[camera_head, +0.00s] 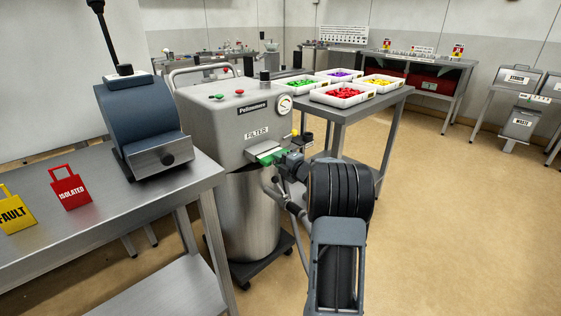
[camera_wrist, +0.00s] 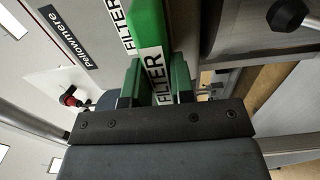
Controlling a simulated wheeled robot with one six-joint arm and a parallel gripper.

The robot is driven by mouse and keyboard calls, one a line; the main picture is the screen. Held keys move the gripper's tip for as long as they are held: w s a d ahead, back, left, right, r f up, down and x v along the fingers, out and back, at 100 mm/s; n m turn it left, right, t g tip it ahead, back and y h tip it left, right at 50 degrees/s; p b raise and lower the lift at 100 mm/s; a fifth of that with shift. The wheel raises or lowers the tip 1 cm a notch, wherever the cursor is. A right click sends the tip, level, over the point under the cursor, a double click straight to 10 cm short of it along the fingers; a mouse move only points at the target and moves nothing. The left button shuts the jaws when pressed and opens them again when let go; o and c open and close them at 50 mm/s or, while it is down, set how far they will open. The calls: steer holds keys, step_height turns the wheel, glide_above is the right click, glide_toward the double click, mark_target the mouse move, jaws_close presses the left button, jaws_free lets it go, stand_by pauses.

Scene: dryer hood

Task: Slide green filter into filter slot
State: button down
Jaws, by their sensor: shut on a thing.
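The green filter (camera_head: 267,157) is at the front of the grey Pellowmere hood (camera_head: 222,118), just below its white FILTER label (camera_head: 257,134). My gripper (camera_head: 284,161) is shut on the filter's near end. In the wrist view, the filter (camera_wrist: 147,24) runs up from between my fingers (camera_wrist: 156,88) beside the hood's label (camera_wrist: 125,26), and its own FILTER label shows between the fingers. The slot mouth is hidden by the filter and gripper, so I cannot tell whether the filter is inside it or how deep.
A steel bench with a red ISOLATED tag (camera_head: 71,187) and a blue-grey machine (camera_head: 143,125) stands left. A grey table (camera_head: 362,106) with several trays of coloured pieces is behind right. A hose hangs below my gripper. The floor at right is clear.

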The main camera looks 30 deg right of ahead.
steer(key=shift+w+a, duration=0.2)
steer(key=shift+w, duration=0.75)
steer(key=c, duration=0.9)
jaws_free()
steer(key=shift+s, duration=0.1)
steer(key=s, duration=0.4)
steer(key=s+d, duration=0.1)
steer(key=s, duration=0.4)
steer(key=s+d+p, duration=0.1)
steer(key=s, duration=0.3)
steer(key=shift+s+d, duration=0.2)
